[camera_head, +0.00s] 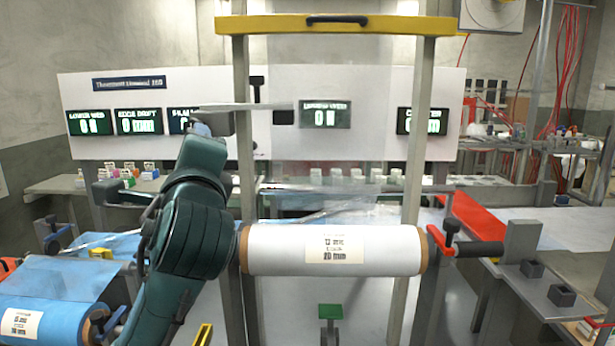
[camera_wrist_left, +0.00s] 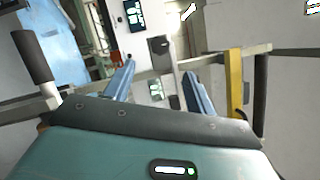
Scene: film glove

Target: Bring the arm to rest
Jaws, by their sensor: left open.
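My left arm (camera_head: 200,225) rises from the lower left in the head view and bends at the dark green elbow in front of the machine frame. My left gripper (camera_wrist_left: 160,88) shows clearly in the left wrist view, its two blue-grey fingers apart and nothing held between them. In the head view the far end of the arm is seen edge-on near the white display panel (camera_head: 380,85), so its fingers are hard to make out there. My right arm and gripper are not in view.
A white film roll (camera_head: 285,250) hangs across the frame, close to the right of my arm. A blue roll (camera_head: 60,318) lies at lower left. A yellow crossbar (camera_head: 380,25) spans the uprights above; it also shows in the left wrist view (camera_wrist_left: 235,85). A red guide (camera_head: 470,215) is at right.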

